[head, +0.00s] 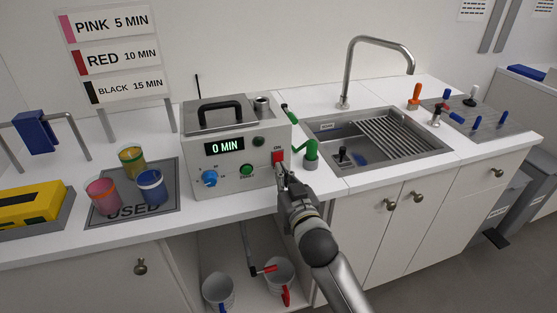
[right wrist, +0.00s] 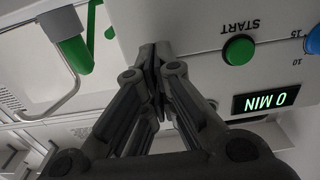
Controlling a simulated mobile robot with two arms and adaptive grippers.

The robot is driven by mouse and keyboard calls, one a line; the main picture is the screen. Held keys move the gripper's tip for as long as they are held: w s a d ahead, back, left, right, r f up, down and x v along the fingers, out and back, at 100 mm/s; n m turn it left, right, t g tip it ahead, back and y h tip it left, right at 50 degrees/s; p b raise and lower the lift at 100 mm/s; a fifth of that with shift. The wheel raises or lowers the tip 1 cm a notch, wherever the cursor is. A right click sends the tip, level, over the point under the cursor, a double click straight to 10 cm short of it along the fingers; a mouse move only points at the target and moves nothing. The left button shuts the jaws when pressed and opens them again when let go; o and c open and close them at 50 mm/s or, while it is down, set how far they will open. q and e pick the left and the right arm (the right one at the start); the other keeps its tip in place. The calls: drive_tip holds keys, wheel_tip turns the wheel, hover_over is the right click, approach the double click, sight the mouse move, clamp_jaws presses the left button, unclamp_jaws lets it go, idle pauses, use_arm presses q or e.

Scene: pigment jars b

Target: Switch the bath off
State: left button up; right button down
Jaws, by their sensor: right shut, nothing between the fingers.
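The bath (head: 215,165) is a pale box on the counter, with a black lid handle on top. Its display (head: 225,146) reads 0 MIN, and it also shows in the right wrist view (right wrist: 265,101). A red switch (head: 278,156) with a small label that seems to read ON is at the right of the front panel. The green START button (head: 246,170) and a blue dial (head: 209,178) are to its left. My right gripper (head: 281,170) is shut and empty, its tips at or just below the red switch; contact cannot be told. In the right wrist view the fingers (right wrist: 155,62) hide the switch. My left gripper is not in view.
Coloured jars (head: 103,195) stand on a grey USED mat (head: 175,190) at left. Mugs (head: 218,290) are on the shelf below.

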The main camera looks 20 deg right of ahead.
drive_tip(key=shift+w, duration=0.45)
drive_tip(key=s+p, duration=0.1)
drive_tip(key=s, duration=1.5)
drive_tip(key=shift+d, duration=0.25)
